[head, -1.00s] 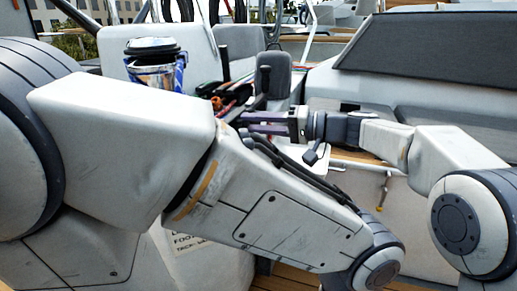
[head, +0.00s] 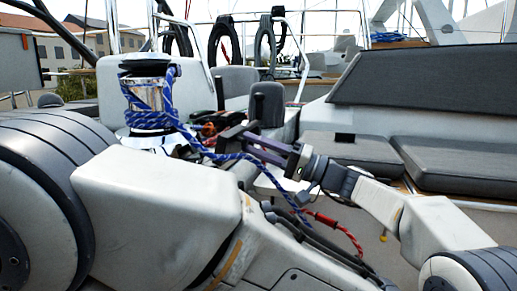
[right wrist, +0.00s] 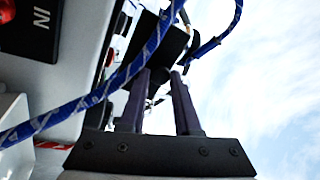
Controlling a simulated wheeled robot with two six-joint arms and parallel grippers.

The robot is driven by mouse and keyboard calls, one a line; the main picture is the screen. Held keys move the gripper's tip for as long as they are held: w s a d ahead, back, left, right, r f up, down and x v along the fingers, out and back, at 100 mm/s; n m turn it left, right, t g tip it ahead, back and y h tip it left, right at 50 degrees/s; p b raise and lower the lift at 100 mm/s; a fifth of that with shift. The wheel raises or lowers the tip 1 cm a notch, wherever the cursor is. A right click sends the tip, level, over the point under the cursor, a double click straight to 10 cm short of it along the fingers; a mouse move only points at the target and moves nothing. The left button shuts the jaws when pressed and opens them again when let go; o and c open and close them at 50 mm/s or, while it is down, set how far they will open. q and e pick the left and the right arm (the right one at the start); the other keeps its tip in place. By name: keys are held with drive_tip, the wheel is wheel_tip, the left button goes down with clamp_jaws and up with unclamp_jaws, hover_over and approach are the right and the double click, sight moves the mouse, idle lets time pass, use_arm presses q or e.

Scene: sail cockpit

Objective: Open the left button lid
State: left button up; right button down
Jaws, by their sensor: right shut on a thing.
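My right gripper (head: 250,143) reaches in from the right in the head view, its fingers pointing left, towards the cockpit gear beside the winch. In the right wrist view its two fingers (right wrist: 160,76) are shut on a dark block (right wrist: 166,42) at their tips. I cannot tell whether this block is the left button lid. Small dark rounded fittings (right wrist: 95,116) show on the pale panel left of the fingers; I cannot tell whether any is a button lid. My left arm fills the front of the head view, and its gripper is out of view.
A chrome winch (head: 149,117) wrapped in blue rope stands left of the gripper. The blue rope (head: 237,157) runs past the gripper, and it crosses the right wrist view (right wrist: 100,93) close to the fingers. A red rope (head: 335,224) hangs below. Grey seat cushions (head: 460,168) lie right.

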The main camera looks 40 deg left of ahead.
drive_tip(key=shift+s+f, duration=0.1)
drive_tip(key=c, duration=0.9)
unclamp_jaws()
drive_tip(key=p+v, duration=0.2)
drive_tip(key=v, duration=0.8)
drive_tip(key=shift+d+p, duration=0.2)
drive_tip(key=shift+p, duration=0.15)
